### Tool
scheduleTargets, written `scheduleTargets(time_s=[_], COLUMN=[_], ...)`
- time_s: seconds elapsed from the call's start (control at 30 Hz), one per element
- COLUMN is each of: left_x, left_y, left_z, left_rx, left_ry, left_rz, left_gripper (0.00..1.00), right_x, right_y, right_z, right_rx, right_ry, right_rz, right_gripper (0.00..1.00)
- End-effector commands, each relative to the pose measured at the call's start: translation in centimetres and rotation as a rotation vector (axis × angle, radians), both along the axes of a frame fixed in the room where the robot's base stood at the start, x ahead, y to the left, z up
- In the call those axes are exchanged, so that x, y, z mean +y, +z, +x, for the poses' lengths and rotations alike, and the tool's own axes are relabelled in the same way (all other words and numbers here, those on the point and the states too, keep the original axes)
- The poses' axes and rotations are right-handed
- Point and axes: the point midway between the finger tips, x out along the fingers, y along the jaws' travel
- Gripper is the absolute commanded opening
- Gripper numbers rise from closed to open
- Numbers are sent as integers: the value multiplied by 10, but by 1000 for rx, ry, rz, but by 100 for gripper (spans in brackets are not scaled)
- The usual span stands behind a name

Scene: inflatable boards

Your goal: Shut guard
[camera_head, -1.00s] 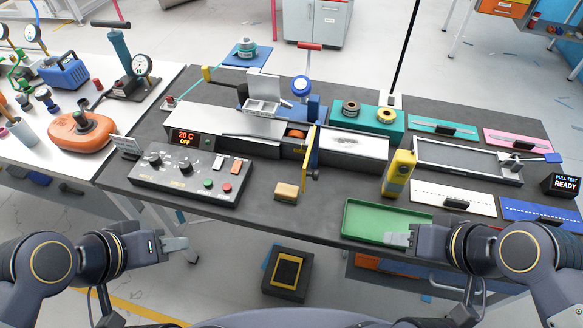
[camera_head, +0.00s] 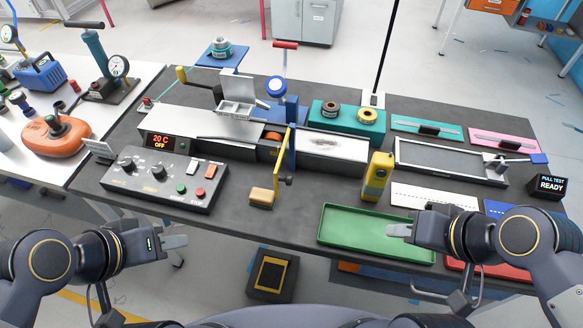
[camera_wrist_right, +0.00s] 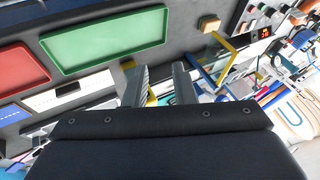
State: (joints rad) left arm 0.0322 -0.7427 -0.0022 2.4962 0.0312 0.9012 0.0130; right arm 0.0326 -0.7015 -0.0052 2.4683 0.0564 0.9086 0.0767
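The guard (camera_head: 283,165) is a clear panel with a yellow edge and a blue upright, beside the roller machine (camera_head: 270,150). It stands swung out towards the table's front edge. In the right wrist view the yellow-edged guard (camera_wrist_right: 218,58) shows right of the fingers, apart from them. My right gripper (camera_head: 398,230) hovers by the right part of the green tray, empty; its two fingers (camera_wrist_right: 160,84) are apart in the wrist view. My left gripper (camera_head: 180,236) is in front of the table, left of the guard, empty, with its fingers seemingly apart.
A wooden block (camera_head: 262,197) lies just in front of the guard. A yellow tool (camera_head: 377,177) stands upright to its right, behind the green tray (camera_head: 338,240). A control panel (camera_head: 165,183) with knobs sits left. A red tray (camera_head: 515,277) lies at the right front.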

Motion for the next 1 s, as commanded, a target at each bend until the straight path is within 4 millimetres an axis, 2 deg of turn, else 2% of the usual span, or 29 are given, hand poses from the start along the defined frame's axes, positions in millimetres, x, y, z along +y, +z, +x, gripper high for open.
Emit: scheduleTargets(time_s=[0.03, 0.17, 0.3, 0.5, 0.6, 0.7, 0.87, 1.0], left_x=[0, 0, 0, 0, 0, 0, 0, 0], left_y=[-6, -20, -35, -48, -51, -51, -51, -52], left_z=[0, 0, 0, 0, 0, 0, 0, 0], left_rx=[0, 0, 0, 0, 0, 0, 0, 0], left_ry=[0, 0, 0, 0, 0, 0, 0, 0], left_rz=[0, 0, 0, 0, 0, 0, 0, 0], left_gripper=[36, 36, 36, 36, 36, 36, 36, 36], right_x=[1, 10, 23, 40, 45, 49, 60, 79], right_y=[-2, -3, -10, -30, -37, -41, -51, -70], right_z=[8, 41, 92, 152, 168, 176, 178, 181], right_rx=[47, 258, 557, 920, 1024, 1072, 1084, 1086], right_ry=[-47, -281, -601, -976, -1083, -1133, -1143, -1140], right_rz=[51, 272, 520, 735, 783, 802, 804, 801], right_gripper=[17, 0, 0, 0, 0, 0, 0, 0])
